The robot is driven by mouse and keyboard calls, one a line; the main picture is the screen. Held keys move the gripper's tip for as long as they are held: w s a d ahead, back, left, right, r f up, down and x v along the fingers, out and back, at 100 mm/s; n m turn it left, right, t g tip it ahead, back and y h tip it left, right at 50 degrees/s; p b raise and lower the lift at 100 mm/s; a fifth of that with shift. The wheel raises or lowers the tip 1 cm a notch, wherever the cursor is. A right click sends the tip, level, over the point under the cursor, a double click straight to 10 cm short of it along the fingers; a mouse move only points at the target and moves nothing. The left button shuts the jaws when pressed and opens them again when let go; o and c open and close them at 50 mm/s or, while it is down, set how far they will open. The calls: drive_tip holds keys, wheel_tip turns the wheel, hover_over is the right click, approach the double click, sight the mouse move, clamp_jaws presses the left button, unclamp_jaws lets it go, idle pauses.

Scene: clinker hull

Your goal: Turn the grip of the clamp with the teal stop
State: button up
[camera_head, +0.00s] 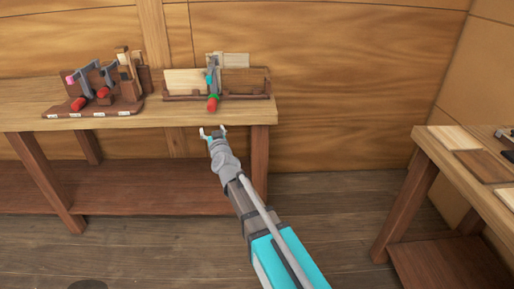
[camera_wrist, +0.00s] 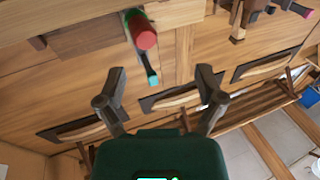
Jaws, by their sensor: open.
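The clamp with the teal stop (camera_head: 209,79) has a grey bar and stands upright at the wooden holder on the bench. Its red grip (camera_head: 212,104) points out over the bench's front, with a green collar (camera_head: 213,96) behind it. My gripper (camera_head: 213,131) is open and empty, in front of the bench and below the grip in the head view. In the wrist view the fingers (camera_wrist: 159,73) are spread, apart from the grip.
A rack (camera_head: 95,110) at the bench's left holds other clamps with red grips, one with a pink stop (camera_head: 70,79). Light and dark boards lean in the holder (camera_head: 240,96) around the clamp. A second bench (camera_head: 430,150) stands at right. The floor between is clear.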

drive_tip(key=s+d+f+g+h+p, duration=0.1)
drive_tip(key=s+d+g+p, duration=1)
drive_tip(key=d+p, duration=0.3)
drive_tip(key=shift+s+d+f+n+h, duration=0.3)
drive_tip(key=shift+s+d+h, duration=0.15)
drive_tip(key=shift+s, duration=0.3)
idle(1.2)
drive_tip(key=s+d+r+m+g+h+p, duration=0.1)
drive_tip(key=s+d+r+g+p, duration=0.1)
drive_tip(key=s+d, duration=0.4)
drive_tip(key=s+d+r+m+g+h+p, duration=0.2)
drive_tip(key=s+d+g+p, duration=0.3)
drive_tip(key=s, duration=0.4)
drive_tip(key=d+r+p, duration=0.1)
drive_tip(key=p, duration=0.1)
drive_tip(key=shift+s+r+p, duration=0.15)
drive_tip(key=shift+r+p, duration=0.15)
drive_tip(key=shift+r, duration=0.05)
